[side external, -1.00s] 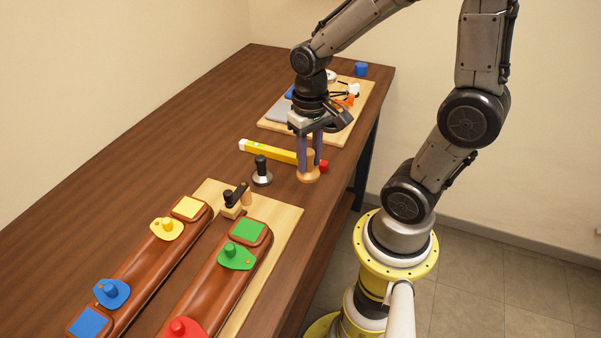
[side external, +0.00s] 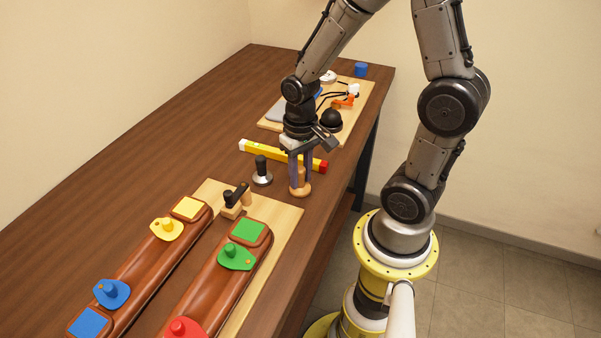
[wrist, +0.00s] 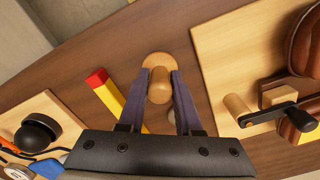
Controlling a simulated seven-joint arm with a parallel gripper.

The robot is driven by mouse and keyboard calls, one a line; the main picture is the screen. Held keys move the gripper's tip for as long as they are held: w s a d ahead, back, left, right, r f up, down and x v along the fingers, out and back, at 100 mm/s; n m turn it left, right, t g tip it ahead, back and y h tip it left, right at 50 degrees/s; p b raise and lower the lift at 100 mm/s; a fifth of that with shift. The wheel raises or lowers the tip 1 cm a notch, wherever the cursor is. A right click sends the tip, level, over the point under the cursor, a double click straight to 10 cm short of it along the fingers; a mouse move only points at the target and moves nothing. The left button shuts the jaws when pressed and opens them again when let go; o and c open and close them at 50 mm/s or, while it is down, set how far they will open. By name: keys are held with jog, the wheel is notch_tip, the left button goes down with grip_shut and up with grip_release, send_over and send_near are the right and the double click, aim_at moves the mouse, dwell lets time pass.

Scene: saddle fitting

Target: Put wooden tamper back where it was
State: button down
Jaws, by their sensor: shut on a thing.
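The wooden tamper (side external: 300,190) is light wood with a round base and a knob handle. It is between the fingers of my gripper (side external: 300,178), near the front edge of the table. In the wrist view the tamper (wrist: 158,60) shows its handle between the two purple fingertips of my gripper (wrist: 159,78), which are shut on it. The base shows beyond the fingertips. It looks roughly upright, at or close to the table top; I cannot tell whether it touches.
A black-handled metal tamper (side external: 262,172) stands just left of it. A yellow level with a red end (side external: 262,152) lies behind. A wooden board (side external: 284,217) with a clamp (side external: 234,200) and brown rails is in front. A tool board (side external: 352,120) is farther back.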

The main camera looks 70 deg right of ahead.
aim_at(300, 169)
jog(key=c, duration=0.6)
grip_release()
notch_tip(300, 169, up, 12)
jog(key=s+a+r+n+t, duration=0.5)
jog(key=s+a, duration=0.1)
jog(key=s, duration=0.1)
jog(key=shift+s+a+r+n+t, duration=0.2)
jog(key=shift+n+t, duration=0.1)
jog(key=shift+n, duration=0.1)
